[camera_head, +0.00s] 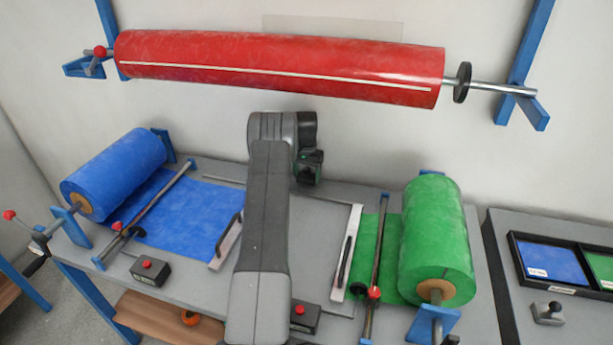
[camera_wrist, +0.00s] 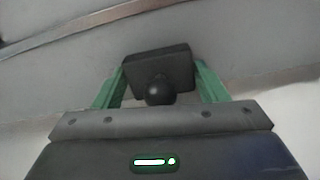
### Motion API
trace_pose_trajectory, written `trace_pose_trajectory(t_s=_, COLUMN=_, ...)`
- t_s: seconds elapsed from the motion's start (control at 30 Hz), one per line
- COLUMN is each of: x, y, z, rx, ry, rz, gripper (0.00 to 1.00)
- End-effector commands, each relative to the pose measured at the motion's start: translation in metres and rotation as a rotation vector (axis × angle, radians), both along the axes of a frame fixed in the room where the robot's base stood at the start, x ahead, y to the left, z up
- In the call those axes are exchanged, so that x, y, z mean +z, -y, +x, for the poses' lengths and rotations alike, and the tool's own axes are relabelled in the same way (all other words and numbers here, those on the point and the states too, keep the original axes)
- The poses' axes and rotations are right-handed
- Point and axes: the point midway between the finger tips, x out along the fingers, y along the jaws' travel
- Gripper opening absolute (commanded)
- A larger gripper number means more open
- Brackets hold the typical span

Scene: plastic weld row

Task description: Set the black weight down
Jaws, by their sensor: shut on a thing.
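The black weight (camera_wrist: 158,66) is a dark rectangular block with a round black knob, seen in the wrist view. My gripper (camera_wrist: 160,82) has its two green fingers on either side of the weight and is shut on it. In the head view my arm reaches over the middle of the grey table (camera_head: 325,215), and its wrist hides most of the gripper (camera_head: 311,167). The weight cannot be made out there. Whether its underside touches the surface behind it cannot be told.
A blue roll (camera_head: 115,172) with its sheet lies left, a green roll (camera_head: 437,240) right. A red roll (camera_head: 280,66) hangs on the wall above. Small black boxes with red buttons (camera_head: 150,270) stand at the front. A grey knobbed block (camera_head: 548,313) sits on the right table.

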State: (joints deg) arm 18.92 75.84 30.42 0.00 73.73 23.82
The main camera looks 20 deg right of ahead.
Motion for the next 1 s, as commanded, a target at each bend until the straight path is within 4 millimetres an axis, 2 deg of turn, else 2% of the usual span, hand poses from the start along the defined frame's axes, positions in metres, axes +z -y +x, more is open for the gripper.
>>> trace_pose_trajectory(t_s=0.1, x=-0.010, y=0.000, z=0.000, rx=0.000, ry=0.001, rz=-0.001, gripper=0.22)
trace_pose_trajectory(t_s=0.43, x=-0.015, y=0.000, z=0.000, rx=0.000, ry=0.002, rz=-0.001, gripper=0.22)
trace_pose_trajectory(t_s=0.47, x=-0.016, y=0.000, z=0.000, rx=0.000, ry=0.000, rz=0.000, gripper=0.70)
trace_pose_trajectory(t_s=0.57, x=-0.015, y=0.000, z=0.000, rx=0.000, ry=0.000, rz=0.000, gripper=0.88)
trace_pose_trajectory(t_s=0.87, x=-0.013, y=0.000, z=0.000, rx=0.000, ry=0.000, rz=0.000, gripper=0.88)
trace_pose_trajectory(t_s=1.0, x=-0.001, y=0.000, z=0.001, rx=0.000, ry=0.004, rz=-0.001, gripper=0.88)
